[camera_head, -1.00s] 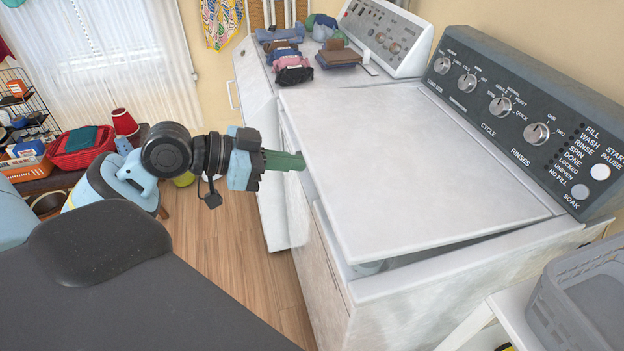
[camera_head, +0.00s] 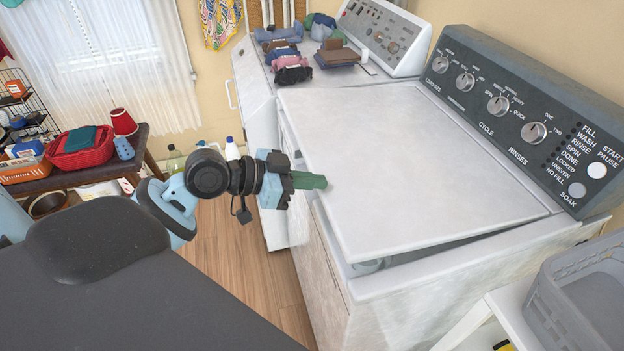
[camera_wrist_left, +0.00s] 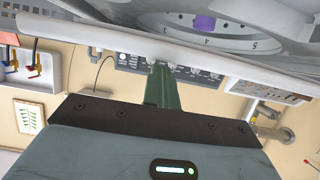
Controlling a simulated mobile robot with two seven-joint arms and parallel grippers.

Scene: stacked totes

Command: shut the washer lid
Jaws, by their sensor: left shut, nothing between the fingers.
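The washer lid (camera_head: 410,165) is a white slab, tilted slightly open on the white washer (camera_head: 470,285). A dark gap shows under its near edge. My left gripper (camera_head: 318,181) has green fingers, shut and empty, at the lid's left edge in the head view. The fingertips look close to the edge; I cannot tell whether they touch it. In the left wrist view, the shut green fingers (camera_wrist_left: 161,70) point toward a white edge and the control panel (camera_wrist_left: 205,76), with a round numbered ring above. My right gripper is not in view.
The washer's dark control panel (camera_head: 520,115) stands along its back. A second white machine with folded clothes (camera_head: 292,65) is beyond it. A grey basket (camera_head: 580,300) is at the lower right. Bare wooden floor (camera_head: 235,260) lies left of the washer.

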